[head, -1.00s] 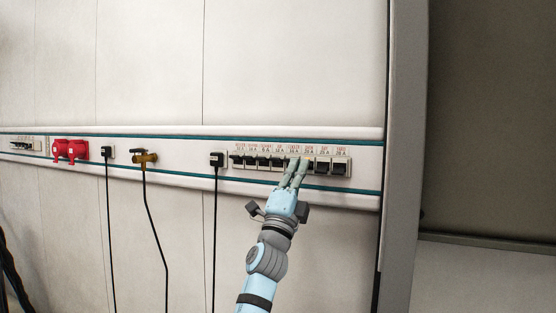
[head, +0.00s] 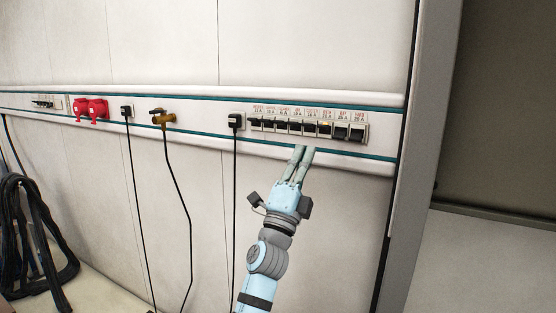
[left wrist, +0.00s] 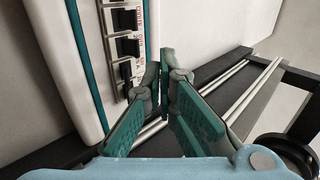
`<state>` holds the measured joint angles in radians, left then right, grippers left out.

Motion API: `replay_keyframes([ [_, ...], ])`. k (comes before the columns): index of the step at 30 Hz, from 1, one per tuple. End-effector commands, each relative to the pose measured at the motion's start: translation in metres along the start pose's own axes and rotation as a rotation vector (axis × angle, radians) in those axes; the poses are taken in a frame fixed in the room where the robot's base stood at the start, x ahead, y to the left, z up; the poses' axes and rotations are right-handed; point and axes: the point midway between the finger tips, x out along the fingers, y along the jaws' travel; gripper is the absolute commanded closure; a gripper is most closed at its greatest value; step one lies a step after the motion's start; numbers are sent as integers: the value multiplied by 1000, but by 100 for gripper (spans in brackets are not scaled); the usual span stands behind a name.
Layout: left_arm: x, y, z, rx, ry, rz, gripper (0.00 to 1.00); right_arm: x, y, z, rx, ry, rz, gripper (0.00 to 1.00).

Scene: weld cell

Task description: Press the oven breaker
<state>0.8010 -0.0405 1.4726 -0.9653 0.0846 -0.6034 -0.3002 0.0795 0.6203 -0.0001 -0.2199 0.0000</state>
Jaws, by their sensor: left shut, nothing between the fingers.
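A row of black-switched breakers (head: 290,127) sits on the white wall rail in the head view, with small labels above that are too small to read surely. I cannot tell which one is the oven breaker. My left gripper (head: 304,150) is shut and empty, its fingertips just below the row and apart from the switches. In the left wrist view, several breakers (left wrist: 128,47) show left of the teal-padded fingers (left wrist: 165,75). My right gripper is out of view.
Left along the rail are a black plug (head: 235,121), a brass valve (head: 163,118) and red sockets (head: 91,108), with cables or hoses hanging from the plug and valve. Coiled black cables (head: 35,240) hang at far left. A grey post (head: 418,130) stands right of the panel.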

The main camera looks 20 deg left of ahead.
Motion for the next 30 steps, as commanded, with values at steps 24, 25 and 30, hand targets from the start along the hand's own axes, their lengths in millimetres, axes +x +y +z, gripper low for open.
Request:
replay_keyframes([
  [24,-59,-7,1,0,1,1,100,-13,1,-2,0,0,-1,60],
  [25,-59,-7,1,-3,1,1,100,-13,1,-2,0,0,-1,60],
  [30,-65,37,14,-264,-67,104,100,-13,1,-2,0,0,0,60],
])
